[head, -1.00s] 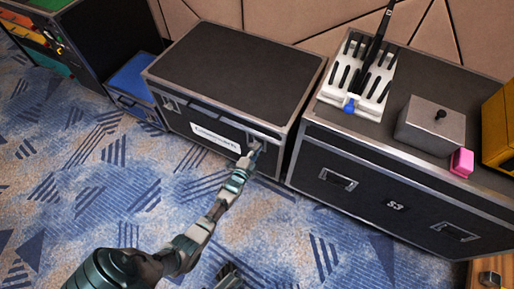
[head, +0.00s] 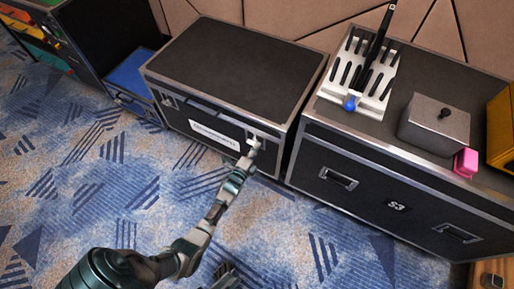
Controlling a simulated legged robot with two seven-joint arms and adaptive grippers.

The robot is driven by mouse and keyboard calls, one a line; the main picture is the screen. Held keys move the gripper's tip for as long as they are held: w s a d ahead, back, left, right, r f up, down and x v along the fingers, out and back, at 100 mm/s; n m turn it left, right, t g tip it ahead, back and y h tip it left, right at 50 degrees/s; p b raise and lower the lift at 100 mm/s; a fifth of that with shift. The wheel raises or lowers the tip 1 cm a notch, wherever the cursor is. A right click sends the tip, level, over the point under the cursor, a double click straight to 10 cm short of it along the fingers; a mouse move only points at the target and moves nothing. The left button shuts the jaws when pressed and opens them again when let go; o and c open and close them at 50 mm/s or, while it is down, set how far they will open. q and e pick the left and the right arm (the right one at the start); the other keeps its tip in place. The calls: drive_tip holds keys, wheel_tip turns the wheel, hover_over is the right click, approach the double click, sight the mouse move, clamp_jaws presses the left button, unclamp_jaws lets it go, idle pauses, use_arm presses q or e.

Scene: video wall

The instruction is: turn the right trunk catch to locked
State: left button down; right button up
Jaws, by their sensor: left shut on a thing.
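The black trunk (head: 232,65) with metal edges stands on the carpet against the wall, its lid down. A white label (head: 214,136) is on its front. The left trunk catch (head: 168,99) shows at the front's left end. My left gripper (head: 253,148) is at the right end of the front, shut on the right trunk catch (head: 257,136), which it mostly hides. I cannot tell the catch's angle. My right gripper (head: 229,272) shows only in part at the bottom edge; its fingers are not clear.
A second black case (head: 395,204) marked S3 stands to the right, bearing a white slotted rack (head: 360,86), a grey box (head: 434,124) and a pink block (head: 465,162). A blue case (head: 133,83) stands left. The patterned carpet in front is clear.

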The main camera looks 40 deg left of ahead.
use_arm(q)
drive_tip(key=shift+s+a+f, duration=0.25)
drive_tip(key=shift+f, duration=0.2)
drive_tip(key=c, duration=1.3)
unclamp_jaws()
drive_tip(key=shift+w+r, duration=0.1)
drive_tip(key=shift+r, duration=0.05)
drive_tip(key=v, duration=1.2)
